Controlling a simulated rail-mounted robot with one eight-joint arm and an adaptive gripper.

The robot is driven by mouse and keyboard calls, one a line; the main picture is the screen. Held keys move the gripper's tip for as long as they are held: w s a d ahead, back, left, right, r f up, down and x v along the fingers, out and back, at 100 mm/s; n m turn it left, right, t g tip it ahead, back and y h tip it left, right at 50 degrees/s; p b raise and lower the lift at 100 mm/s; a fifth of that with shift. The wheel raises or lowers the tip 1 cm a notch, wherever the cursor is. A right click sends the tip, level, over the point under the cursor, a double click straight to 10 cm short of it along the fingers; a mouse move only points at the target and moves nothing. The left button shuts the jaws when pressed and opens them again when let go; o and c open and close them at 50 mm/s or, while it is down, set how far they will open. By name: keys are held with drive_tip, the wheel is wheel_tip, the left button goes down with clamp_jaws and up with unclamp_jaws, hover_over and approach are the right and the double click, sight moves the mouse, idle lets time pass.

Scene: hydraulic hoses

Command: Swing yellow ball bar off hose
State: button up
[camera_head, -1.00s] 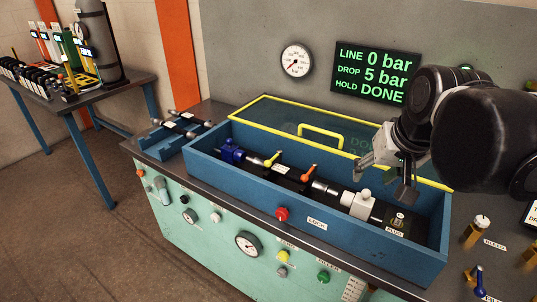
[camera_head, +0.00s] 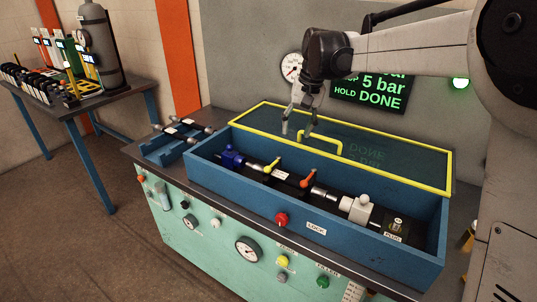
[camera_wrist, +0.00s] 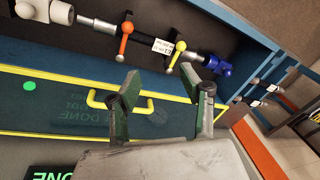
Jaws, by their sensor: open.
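The yellow ball bar (camera_head: 271,166) stands on the hose assembly inside the blue trough, to the left of an orange ball bar (camera_head: 308,178). In the wrist view the yellow bar (camera_wrist: 183,57) shows beyond my fingertips, near the blue fitting (camera_wrist: 216,65). The hose (camera_head: 290,179) lies along the trough between the blue fitting at left and a white block (camera_head: 357,207) at right. My gripper (camera_head: 296,134) is open and empty, above the yellow-framed lid and left of its handle. In the wrist view my gripper (camera_wrist: 166,90) has its fingers apart, with nothing between them.
The raised yellow-framed clear lid (camera_head: 390,166) with its yellow handle (camera_head: 322,138) lies behind the blue trough (camera_head: 250,199). A rack with hoses (camera_head: 178,137) stands to the left. A display (camera_head: 370,95) and gauge (camera_head: 292,67) are on the wall.

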drive_tip(key=g, duration=0.1)
hover_over(269, 167)
drive_tip(key=d, duration=0.3)
wheel_tip(269, 167, down, 4)
drive_tip(key=f, duration=0.1)
drive_tip(key=a+f, duration=0.1)
drive_tip(key=f, duration=0.3)
drive_tip(key=a+f, duration=0.1)
drive_tip(key=f, duration=0.4)
drive_tip(key=a+f, duration=0.1)
drive_tip(key=f, duration=0.3)
drive_tip(key=shift+w+a+f+p, duration=0.1)
drive_tip(key=shift+a+f+p, duration=0.05)
drive_tip(key=shift+f+p, duration=0.15)
drive_tip(key=shift+c, duration=0.4)
clamp_jaws()
